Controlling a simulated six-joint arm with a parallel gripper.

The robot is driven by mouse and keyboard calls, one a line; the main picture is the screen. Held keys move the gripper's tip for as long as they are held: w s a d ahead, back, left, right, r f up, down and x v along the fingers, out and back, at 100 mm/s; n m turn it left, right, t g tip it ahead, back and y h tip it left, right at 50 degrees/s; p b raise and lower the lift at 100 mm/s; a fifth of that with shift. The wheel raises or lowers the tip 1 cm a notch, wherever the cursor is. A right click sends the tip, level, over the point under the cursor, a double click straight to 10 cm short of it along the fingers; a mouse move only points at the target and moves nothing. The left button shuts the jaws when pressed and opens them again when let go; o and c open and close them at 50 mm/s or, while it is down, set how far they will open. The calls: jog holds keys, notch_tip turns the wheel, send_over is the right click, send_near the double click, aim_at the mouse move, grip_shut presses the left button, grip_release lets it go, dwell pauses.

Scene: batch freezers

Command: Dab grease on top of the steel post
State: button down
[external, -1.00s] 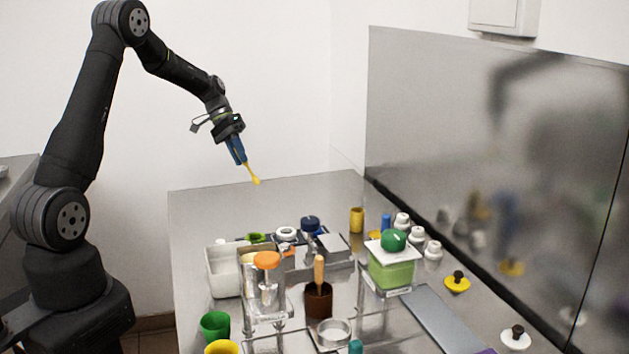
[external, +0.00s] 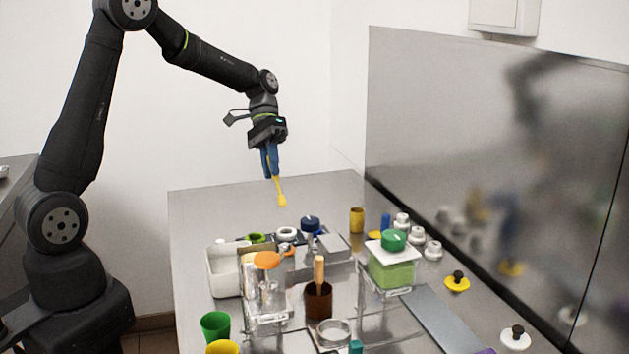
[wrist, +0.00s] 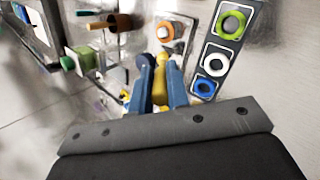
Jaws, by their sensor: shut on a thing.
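My gripper (external: 271,174) has blue fingers and is shut on a yellow tool (external: 281,194) with a widened tip. The tool points down and hangs in the air above the back part of the steel table, touching nothing that I can see. In the wrist view the yellow tool (wrist: 160,82) lies between the two blue fingers (wrist: 162,78). I cannot clearly single out the steel post among the crowded fixtures below, and I cannot tell if there is grease on the tool's tip.
A dark strip holds green (wrist: 232,23), white (wrist: 214,64) and blue (wrist: 205,86) rings. A white bin (external: 222,272), an orange-topped clear stand (external: 267,262), a brown pot (external: 318,301) and a green-knobbed box (external: 391,267) crowd the table. The table's back left is clear.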

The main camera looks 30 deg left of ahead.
jog(key=s+d, duration=0.4)
jog(key=s, duration=0.1)
jog(key=shift+g+y, duration=0.3)
jog(key=shift+g, duration=0.2)
jog(key=shift+w+d+f, duration=0.1)
jog(key=shift+f, duration=2.4)
jog(key=shift+f, duration=0.7)
notch_tip(320, 180, up, 7)
dwell(0.5)
dwell(0.4)
